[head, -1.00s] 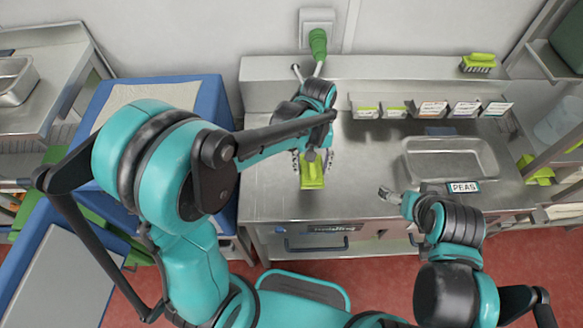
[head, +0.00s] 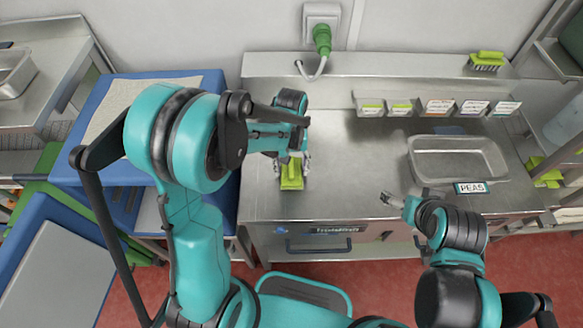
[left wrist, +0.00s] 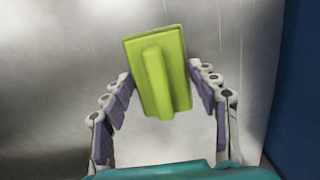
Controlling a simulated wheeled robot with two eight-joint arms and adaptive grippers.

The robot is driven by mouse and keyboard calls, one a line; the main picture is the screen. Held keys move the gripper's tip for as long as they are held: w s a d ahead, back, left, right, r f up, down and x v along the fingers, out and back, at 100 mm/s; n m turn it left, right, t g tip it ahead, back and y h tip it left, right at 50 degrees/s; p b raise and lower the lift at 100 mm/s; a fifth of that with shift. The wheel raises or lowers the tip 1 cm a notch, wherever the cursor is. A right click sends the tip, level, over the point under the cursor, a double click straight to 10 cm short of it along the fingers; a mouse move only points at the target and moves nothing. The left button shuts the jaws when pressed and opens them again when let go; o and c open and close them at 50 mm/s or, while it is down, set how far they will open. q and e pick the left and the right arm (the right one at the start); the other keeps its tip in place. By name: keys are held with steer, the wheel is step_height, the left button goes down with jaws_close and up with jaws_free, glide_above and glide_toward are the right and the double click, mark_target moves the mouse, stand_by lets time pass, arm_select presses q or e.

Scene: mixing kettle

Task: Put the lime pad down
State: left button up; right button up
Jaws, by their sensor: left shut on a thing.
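The lime pad (head: 291,177) is a bright yellow-green block with a raised handle on its back. It shows at the left part of the steel counter (head: 340,200) in the head view. My left gripper (head: 291,165) is shut on it. In the left wrist view the pad (left wrist: 178,50) sits slightly tilted between the two fingers of my left gripper (left wrist: 160,90). Whether the pad touches the counter or hangs just above it, I cannot tell. My right gripper (head: 388,198) is over the counter's front middle, apart from the pad; its finger opening is too small to judge.
A steel tray (head: 458,160) with a PEAS label (head: 469,188) is at the right of the counter. Several labelled bins (head: 437,107) line the back. A lime brush (head: 487,61) sits on the back ledge. The counter's middle is clear.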

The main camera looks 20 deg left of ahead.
arm_select(q)
steer(key=shift+f, duration=0.15)
steer(key=o, duration=1)
steer(key=shift+f, duration=0.1)
steer(key=shift+c, duration=0.2)
steer(key=o, duration=0.4)
